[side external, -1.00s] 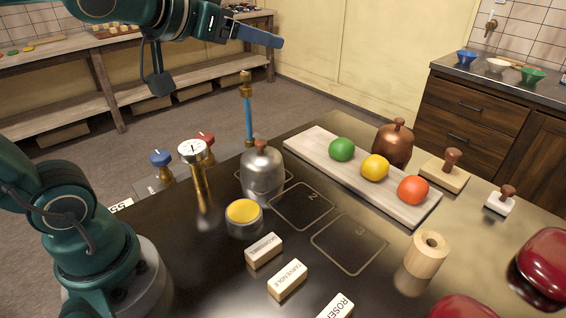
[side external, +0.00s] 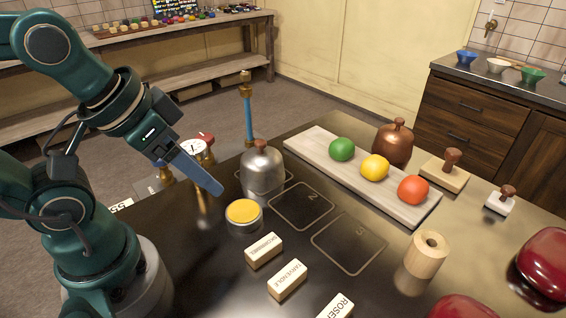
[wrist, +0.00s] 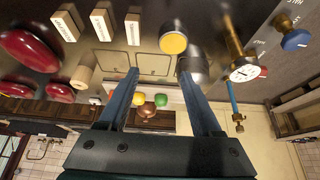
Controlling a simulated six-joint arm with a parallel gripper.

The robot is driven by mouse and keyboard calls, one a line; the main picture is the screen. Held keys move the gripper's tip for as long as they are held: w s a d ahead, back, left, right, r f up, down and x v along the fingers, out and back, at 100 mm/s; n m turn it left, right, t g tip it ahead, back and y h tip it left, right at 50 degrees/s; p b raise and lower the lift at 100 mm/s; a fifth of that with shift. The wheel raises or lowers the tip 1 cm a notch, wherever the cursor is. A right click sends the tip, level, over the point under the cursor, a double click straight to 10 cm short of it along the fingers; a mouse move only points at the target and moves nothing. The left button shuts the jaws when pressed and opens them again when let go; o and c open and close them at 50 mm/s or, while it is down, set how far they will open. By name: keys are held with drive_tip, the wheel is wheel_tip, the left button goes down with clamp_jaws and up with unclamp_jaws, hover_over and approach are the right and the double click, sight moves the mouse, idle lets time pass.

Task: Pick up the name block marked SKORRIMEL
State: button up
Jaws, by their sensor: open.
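Three pale wooden name blocks lie in a row on the dark table. The block nearest the yellow-topped cup (side external: 244,214) has small print that looks like SKORRIMEL (side external: 263,251); in the wrist view it is the block nearest the yellow disc (wrist: 133,28). The middle block reads FARVENDLE (side external: 287,280), and the front block starts with ROSE (side external: 337,307), cut by the frame edge. My gripper (side external: 219,190) is open and empty, above the table and up-left of the cup, apart from the blocks. Its two blue fingers show spread apart in the wrist view (wrist: 157,76).
A metal dome (side external: 262,172) stands behind the cup, beside gauge and valve posts (side external: 193,150). A board (side external: 313,154) with green, yellow and orange balls lies further back. A wooden cylinder (side external: 427,255) stands right of the blocks. Outlined squares (side external: 348,243) between are bare.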

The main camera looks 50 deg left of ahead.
idle(0.3)
drive_tip(key=o, duration=0.5)
drive_tip(key=shift+o, duration=0.2)
drive_tip(key=n+g+h, duration=0.8)
drive_tip(key=n+h, duration=0.4)
drive_tip(key=n, duration=0.3)
approach(263, 244)
drive_tip(key=shift+d, duration=0.75)
drive_tip(key=shift+s+f+n, duration=0.2)
drive_tip(key=shift+f+n, duration=0.15)
drive_tip(key=shift+n, duration=0.05)
drive_tip(key=shift+x, duration=3.55)
